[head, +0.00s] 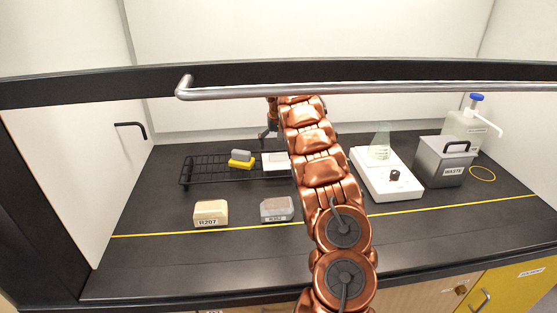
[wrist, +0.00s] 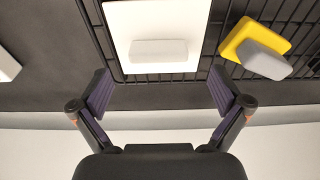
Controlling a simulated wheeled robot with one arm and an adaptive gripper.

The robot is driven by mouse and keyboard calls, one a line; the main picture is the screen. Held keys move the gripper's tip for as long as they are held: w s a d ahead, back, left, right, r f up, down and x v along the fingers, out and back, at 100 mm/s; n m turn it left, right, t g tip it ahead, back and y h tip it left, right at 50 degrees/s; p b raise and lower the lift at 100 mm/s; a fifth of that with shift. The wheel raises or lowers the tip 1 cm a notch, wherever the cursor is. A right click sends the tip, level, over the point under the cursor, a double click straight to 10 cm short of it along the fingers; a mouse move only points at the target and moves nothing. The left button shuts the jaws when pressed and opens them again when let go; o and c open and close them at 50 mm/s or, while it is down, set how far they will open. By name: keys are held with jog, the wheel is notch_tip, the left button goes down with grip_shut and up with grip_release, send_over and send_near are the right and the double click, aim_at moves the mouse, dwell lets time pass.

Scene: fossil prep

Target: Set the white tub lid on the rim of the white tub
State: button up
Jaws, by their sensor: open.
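A flat white square piece with a raised white bar on top, which looks like the white tub lid (wrist: 180,18), lies at the wire rack in the wrist view. It also shows in the head view (head: 271,166), partly hidden by my arm. I cannot tell whether the white tub is under it, and I see no separate white tub. My gripper (wrist: 162,92) is open and empty, its fingers apart at either side of the white piece's near edge in the wrist view. In the head view my gripper (head: 268,134) is behind the rack, mostly hidden by my arm.
A yellow piece with a grey block (head: 241,159) sits beside it on the black rack (head: 205,170). A beige box (head: 210,212) and grey box (head: 276,208) stand in front. A silver rail crosses above.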

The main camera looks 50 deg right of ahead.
aim_at(279, 154)
jog(key=shift+w+d+f+p, duration=0.15)
jog(key=shift+f+p, duration=0.65)
jog(key=shift+f, duration=1.3)
jog(key=shift+c, duration=0.4)
jog(key=c, duration=1.1)
